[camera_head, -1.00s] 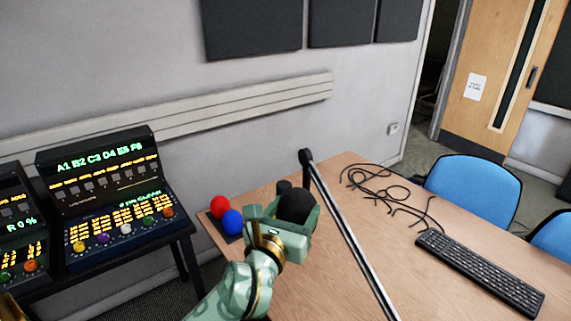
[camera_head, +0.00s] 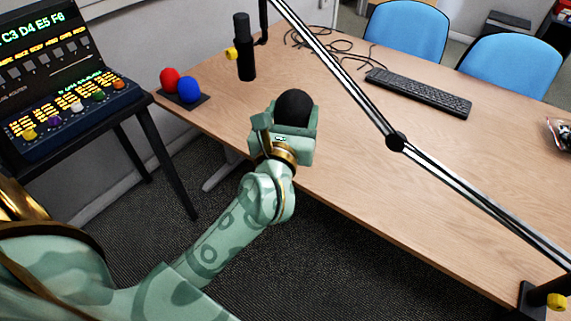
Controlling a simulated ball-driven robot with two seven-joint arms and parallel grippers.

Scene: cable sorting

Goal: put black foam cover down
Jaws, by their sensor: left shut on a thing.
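The black foam cover (camera_head: 294,106) is a dark rounded piece between the fingers of my left gripper (camera_head: 290,122). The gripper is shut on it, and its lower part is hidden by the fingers. They are over the near left edge of the wooden table; whether the cover touches the table cannot be told. A red foam ball (camera_head: 169,78) and a blue foam ball (camera_head: 189,90) sit on a small dark base at the table's left corner. A bare black microphone (camera_head: 244,50) hangs from the boom arm behind the gripper. My right gripper is not in view.
A long boom arm (camera_head: 345,72) crosses above the wooden table (camera_head: 440,150), clamped at the lower right. A keyboard (camera_head: 418,91) and black cables (camera_head: 325,42) lie farther back. Blue chairs (camera_head: 408,32) stand behind. A lit control console (camera_head: 70,90) is at left. The table's middle right is clear.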

